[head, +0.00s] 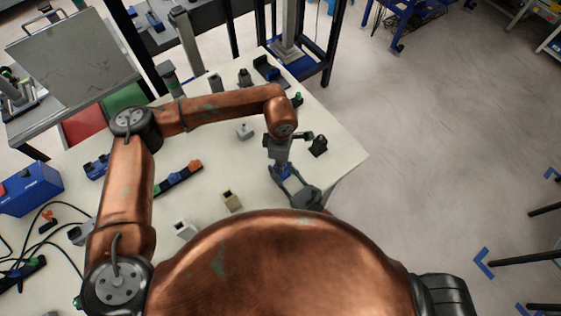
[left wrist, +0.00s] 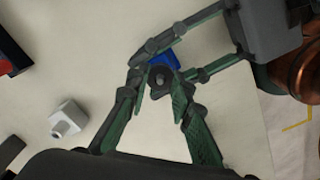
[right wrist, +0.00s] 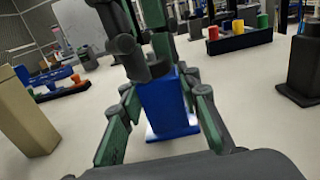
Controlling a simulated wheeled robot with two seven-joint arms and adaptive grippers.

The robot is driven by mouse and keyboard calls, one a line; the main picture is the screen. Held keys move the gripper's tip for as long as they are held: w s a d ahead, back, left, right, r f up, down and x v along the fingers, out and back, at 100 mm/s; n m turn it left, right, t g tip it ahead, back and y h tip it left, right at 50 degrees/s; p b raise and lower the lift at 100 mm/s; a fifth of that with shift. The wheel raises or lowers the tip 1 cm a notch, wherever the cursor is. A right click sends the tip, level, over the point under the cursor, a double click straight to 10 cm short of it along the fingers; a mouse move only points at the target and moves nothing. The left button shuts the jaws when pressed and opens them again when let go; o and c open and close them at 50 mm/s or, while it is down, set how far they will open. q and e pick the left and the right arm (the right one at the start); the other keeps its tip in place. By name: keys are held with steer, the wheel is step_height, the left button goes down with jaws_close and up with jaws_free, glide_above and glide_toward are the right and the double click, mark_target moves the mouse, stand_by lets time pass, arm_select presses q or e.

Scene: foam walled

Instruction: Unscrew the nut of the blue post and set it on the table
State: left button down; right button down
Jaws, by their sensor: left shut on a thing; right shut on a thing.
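The blue post (right wrist: 167,108) stands upright on the table on a square blue base. It is partly hidden in the head view (head: 286,172) and the left wrist view (left wrist: 165,58). My right gripper (right wrist: 165,97) is shut on the post from the side; its fingers also show in the left wrist view (left wrist: 158,54). The dark round nut (left wrist: 161,80) is at the post's top, with a lighter stud end in its middle. My left gripper (left wrist: 154,74) reaches from above and is shut on the nut. How far the nut is threaded is hidden.
A white block (head: 244,131) and a black post (head: 319,146) stand nearby. A tan block (head: 231,201), another white block (head: 184,229) and a rack of coloured pieces (head: 179,180) are to the left. Bare tabletop lies between them. The table's right edge is close.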

arm_select(q)
steer(key=n, duration=1.8)
steer(key=shift+r, duration=0.1)
steer(key=n, duration=2.1)
